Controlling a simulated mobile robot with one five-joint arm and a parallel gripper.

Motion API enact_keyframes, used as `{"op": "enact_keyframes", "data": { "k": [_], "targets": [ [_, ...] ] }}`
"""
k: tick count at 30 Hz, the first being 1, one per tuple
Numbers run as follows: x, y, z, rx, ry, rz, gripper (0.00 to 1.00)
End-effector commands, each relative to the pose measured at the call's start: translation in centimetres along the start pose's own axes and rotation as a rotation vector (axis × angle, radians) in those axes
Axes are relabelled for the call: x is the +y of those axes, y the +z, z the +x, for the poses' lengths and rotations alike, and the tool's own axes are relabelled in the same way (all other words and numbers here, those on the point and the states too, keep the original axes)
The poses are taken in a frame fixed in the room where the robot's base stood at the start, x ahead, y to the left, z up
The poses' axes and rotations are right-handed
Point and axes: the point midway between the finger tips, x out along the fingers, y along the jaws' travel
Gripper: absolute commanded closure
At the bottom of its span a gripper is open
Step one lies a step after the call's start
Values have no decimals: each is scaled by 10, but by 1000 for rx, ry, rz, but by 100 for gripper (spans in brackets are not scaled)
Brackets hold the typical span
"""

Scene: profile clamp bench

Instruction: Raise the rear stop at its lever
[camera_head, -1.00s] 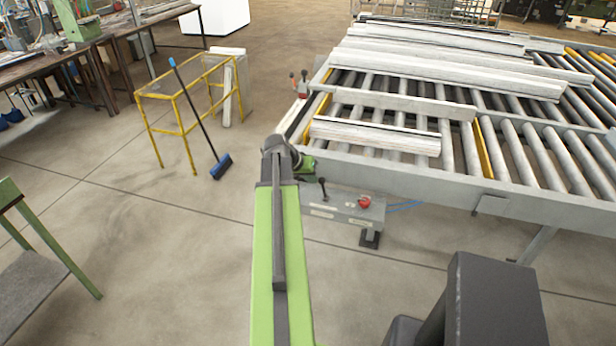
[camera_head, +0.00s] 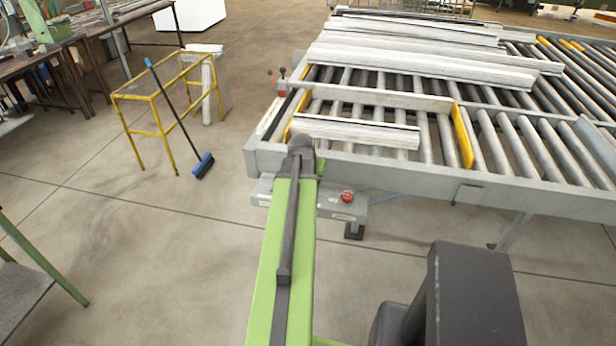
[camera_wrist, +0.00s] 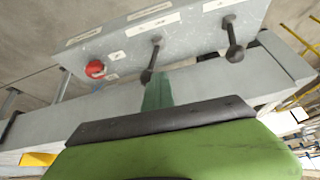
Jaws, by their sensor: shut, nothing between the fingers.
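A grey control box (camera_wrist: 165,35) with a red button (camera_wrist: 95,69) and two black levers shows in the wrist view. One lever (camera_wrist: 153,57) is near the middle; the other lever (camera_wrist: 232,38) is to the right. A yellow stop plate (camera_head: 462,137) stands between the rollers, right of the short profile.
The roller table (camera_head: 430,181) carries several pale profiles (camera_head: 430,60). A yellow frame (camera_head: 150,97) with a blue broom (camera_head: 203,165) is at left. The floor between is clear.

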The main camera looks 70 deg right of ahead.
Motion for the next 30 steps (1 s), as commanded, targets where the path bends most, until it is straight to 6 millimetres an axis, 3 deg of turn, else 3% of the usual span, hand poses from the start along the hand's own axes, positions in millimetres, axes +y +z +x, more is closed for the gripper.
{"op": "enact_keyframes", "data": {
  "k": [15,27,30],
  "targets": [
    [8,0,-2,-3,14,1,100],
    [6,-1,-59,-1,5,-4,100],
    [6,0,-62,-1,4,-5,100]
  ]
}}
